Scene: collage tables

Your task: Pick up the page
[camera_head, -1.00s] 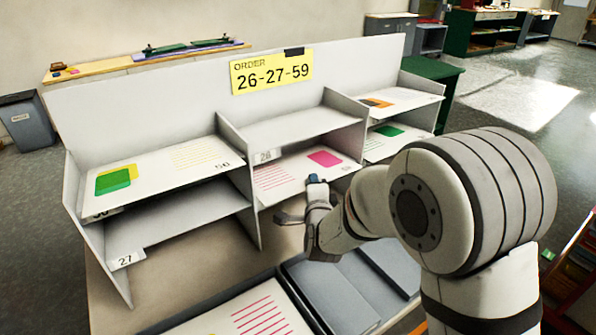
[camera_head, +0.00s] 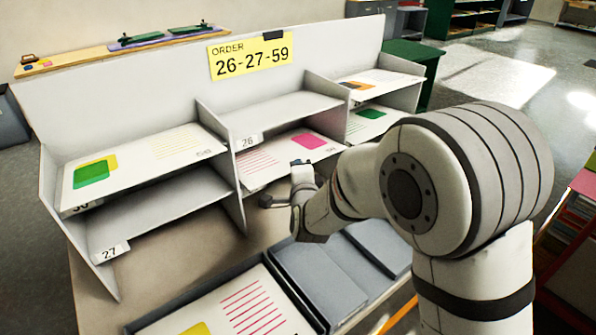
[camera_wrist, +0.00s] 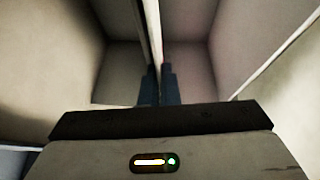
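Several printed pages lie in the grey sorting rack (camera_head: 130,80). Another page with a green block on yellow (camera_head: 140,165) lies on the upper left shelf. My gripper (camera_head: 268,201) is just in front of the rack, below the front edge of the pink-block page. In the wrist view its two dark fingers (camera_wrist: 160,85) stand close together, with a thin pale edge running beyond them. Whether anything is between the fingers is unclear.
A yellow order card (camera_head: 249,56) reading 26-27-59 is on the rack's back panel. The lower left shelf (camera_head: 160,208), labelled 27, looks empty, as does the upper middle shelf (camera_head: 280,112). A dark tray (camera_head: 145,322) holding a page and grey flat pieces (camera_head: 318,280) lie in front.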

